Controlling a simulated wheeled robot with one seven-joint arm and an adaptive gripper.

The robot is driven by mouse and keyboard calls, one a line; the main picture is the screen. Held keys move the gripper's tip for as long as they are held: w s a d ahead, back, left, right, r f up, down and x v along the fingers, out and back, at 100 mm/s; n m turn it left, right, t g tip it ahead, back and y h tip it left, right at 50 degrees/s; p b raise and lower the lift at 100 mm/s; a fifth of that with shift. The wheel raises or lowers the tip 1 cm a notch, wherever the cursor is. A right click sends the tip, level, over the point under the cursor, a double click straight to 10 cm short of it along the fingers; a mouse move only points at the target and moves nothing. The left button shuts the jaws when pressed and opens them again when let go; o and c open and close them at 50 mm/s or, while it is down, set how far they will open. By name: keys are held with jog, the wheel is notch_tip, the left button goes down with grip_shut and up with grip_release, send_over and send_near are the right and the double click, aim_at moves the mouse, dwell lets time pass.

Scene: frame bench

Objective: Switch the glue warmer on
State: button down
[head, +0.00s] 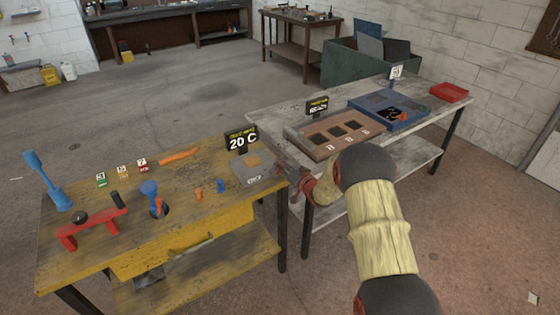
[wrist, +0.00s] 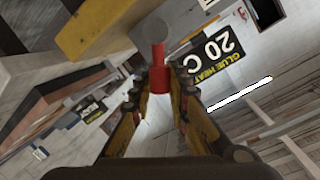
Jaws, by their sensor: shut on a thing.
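The glue warmer (head: 250,176) is a low grey box with an orange round patch on top, at the right end of the yellow bench. Its black sign (head: 241,141) reads 20 C; the sign shows upside down in the wrist view (wrist: 210,57). My gripper (head: 300,196) is low beside that bench end. In the wrist view, my gripper (wrist: 160,86) is shut on a red handle (wrist: 159,72), which runs up to a round grey hub (wrist: 150,32). My arm and gripper hide the handle in the head view.
The yellow bench (head: 190,205) holds a red frame (head: 92,228), a blue tool (head: 47,180) and small coloured parts. A grey bench (head: 270,128) at right carries a brown slotted tray (head: 310,143), a blue tray (head: 372,103) and a red tray (head: 449,92). A gap separates the benches.

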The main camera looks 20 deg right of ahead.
jog(key=shift+w+d+f+m+p, duration=0.1)
jog(key=shift+d+f+m+p, duration=0.1)
jog(key=shift+d+m+p, duration=0.3)
jog(key=shift+a, duration=0.1)
jog(key=c, duration=2)
grip_release()
jog(key=shift+f, duration=0.1)
jog(key=v, duration=1.2)
